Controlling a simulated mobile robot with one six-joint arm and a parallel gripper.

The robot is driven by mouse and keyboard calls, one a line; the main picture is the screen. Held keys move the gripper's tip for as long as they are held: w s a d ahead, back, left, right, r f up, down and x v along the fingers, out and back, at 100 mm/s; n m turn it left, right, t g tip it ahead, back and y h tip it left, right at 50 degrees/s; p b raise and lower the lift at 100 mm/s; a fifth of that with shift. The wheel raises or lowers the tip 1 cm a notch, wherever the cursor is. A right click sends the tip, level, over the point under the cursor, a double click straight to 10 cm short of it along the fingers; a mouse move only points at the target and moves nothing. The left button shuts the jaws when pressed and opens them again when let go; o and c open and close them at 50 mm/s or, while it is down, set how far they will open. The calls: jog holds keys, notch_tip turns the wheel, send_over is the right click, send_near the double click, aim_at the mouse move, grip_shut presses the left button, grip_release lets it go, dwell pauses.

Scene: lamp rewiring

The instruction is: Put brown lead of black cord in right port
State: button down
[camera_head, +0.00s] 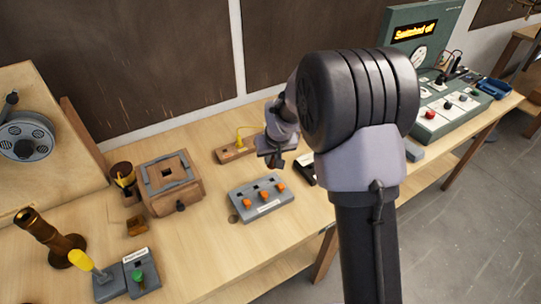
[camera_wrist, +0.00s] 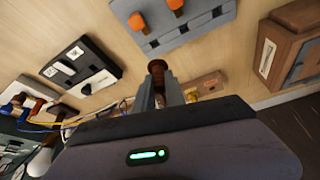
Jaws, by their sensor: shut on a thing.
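My gripper (camera_head: 274,160) is shut on a small brown piece (camera_wrist: 156,67), which looks like the brown lead. In the wrist view the piece sticks out past the fingertips (camera_wrist: 162,84). The black cord cannot be made out in either view. A grey terminal block (camera_head: 250,207) with a row of orange levers lies on the table, in front of my gripper in the head view. The block also shows at the top of the wrist view (camera_wrist: 205,20), partly cut off. My gripper is above the table, apart from the block.
A black device with white labels (camera_wrist: 75,62) lies beside the block. A wooden block with a yellow cord (camera_head: 235,151) is behind it. A brown wooden box (camera_head: 172,182) stands left. A green instrument panel (camera_head: 440,112) stands right.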

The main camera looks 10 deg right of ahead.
jog(key=shift+d+f, duration=0.1)
jog(key=shift+f, duration=0.4)
jog(key=shift+f+b, duration=1.95)
jog(key=shift+f, duration=0.45)
jog(key=shift+f+b, duration=0.55)
jog(key=shift+b, duration=0.1)
jog(key=c, duration=1.3)
grip_release()
jog(key=p+v, duration=0.5)
jog(key=v, duration=1.2)
jog(key=s+a+r+m+b, duration=0.1)
jog(key=s, duration=0.8)
jog(key=s+a+r+m+y+b, duration=0.1)
jog(key=s+a+r+m+b, duration=0.1)
jog(key=s, duration=0.7)
jog(key=s+a+r+m+t+b, duration=0.1)
jog(key=s+r+m+b, duration=0.1)
jog(key=s, duration=0.7)
jog(key=shift+a+y, duration=0.2)
jog(key=shift+y, duration=0.2)
